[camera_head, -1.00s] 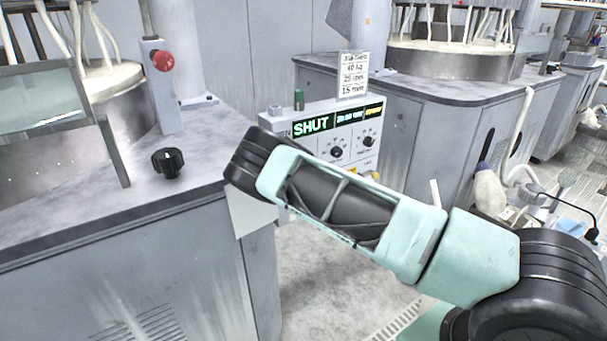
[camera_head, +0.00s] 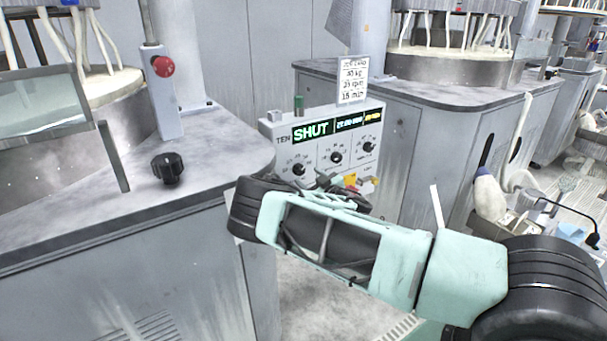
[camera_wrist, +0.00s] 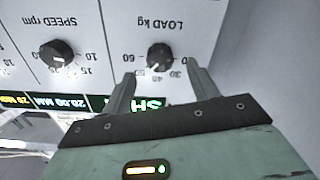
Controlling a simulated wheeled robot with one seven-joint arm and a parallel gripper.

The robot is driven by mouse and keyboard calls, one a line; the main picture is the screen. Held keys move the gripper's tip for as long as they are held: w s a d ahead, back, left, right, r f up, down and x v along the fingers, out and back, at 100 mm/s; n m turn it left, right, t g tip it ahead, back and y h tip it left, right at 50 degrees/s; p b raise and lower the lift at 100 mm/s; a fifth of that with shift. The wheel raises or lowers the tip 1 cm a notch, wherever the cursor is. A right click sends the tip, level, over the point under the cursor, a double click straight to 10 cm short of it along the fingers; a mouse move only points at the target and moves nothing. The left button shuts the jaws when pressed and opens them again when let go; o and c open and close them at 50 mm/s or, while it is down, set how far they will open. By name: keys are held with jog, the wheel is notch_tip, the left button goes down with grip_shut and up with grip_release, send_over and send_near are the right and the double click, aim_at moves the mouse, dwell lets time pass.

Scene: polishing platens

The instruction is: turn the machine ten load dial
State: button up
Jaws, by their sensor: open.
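The white control box (camera_head: 287,139) marked TEN has a lit display (camera_head: 312,131) reading SHUT. Its load dial (camera_head: 299,169) is the leftmost of three black knobs in the head view. The wrist view shows the panel upside down, with the black load dial (camera_wrist: 159,57) under the label LOAD kg. Its white pointer mark faces the low-left side of the picture. My gripper (camera_wrist: 160,70) is open and empty, its two fingers on either side of the dial's lower part in the picture. Contact with the dial cannot be told. In the head view my forearm partly hides the box's lower edge.
The speed dial (camera_wrist: 57,54) sits beside the load dial. A bench on the left carries a black knob (camera_head: 167,168) and a red button (camera_head: 163,66). A grey machine cabinet (camera_head: 440,130) stands behind.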

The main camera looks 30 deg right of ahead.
aim_at(301, 172)
jog(key=shift+w, duration=2.1)
jog(key=c, duration=1)
jog(key=shift+n, duration=0.3)
jog(key=n+b, duration=0.1)
jog(key=n, duration=0.3)
jog(key=shift+f, duration=0.1)
jog(key=shift+n+b, duration=0.65)
jog(key=shift+n, duration=0.85)
